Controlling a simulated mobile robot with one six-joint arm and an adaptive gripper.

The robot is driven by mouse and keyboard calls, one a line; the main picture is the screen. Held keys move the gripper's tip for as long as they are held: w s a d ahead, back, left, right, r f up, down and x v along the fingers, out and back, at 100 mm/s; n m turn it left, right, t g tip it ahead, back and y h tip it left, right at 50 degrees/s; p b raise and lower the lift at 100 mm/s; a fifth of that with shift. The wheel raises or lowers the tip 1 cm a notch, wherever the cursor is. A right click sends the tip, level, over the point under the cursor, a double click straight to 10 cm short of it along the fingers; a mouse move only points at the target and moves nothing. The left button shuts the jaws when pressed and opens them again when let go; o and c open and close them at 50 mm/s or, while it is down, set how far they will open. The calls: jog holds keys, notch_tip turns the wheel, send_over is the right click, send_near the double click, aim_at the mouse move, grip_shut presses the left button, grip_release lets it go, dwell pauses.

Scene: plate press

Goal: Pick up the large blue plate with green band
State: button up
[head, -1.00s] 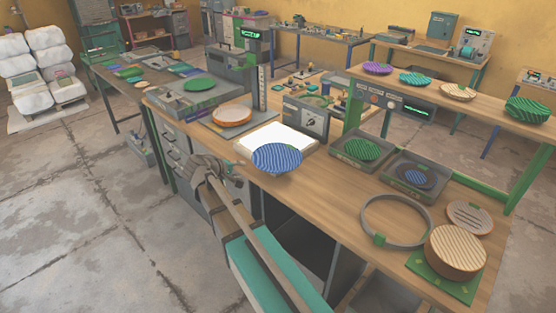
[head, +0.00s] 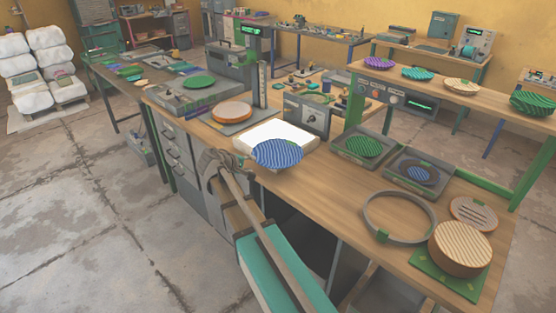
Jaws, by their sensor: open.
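The large blue striped plate (head: 277,153) lies at the front edge of the long wooden workbench, partly over a bright white panel, with its near rim reaching the bench edge. A green band on it is hard to make out at this size. My gripper (head: 238,162) is just left of the plate, at the bench's front edge, open and apparently empty. A small gap seems to lie between its fingers and the plate's left rim, though contact is hard to judge.
The white panel (head: 262,136) sits behind the plate. An orange-rimmed plate (head: 232,112) is to the left, and trays with a green plate (head: 363,147) and a dark blue one (head: 417,176) are to the right. A grey ring (head: 368,207) lies on the bench's right part.

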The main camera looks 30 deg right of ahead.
jog(key=shift+b+x, duration=0.4)
jog(key=shift+x, duration=0.95)
jog(key=b+x, duration=0.3)
jog(key=x, duration=0.2)
jog(key=shift+s+d+f, duration=0.1)
jog(key=shift+f, duration=0.05)
grip_shut()
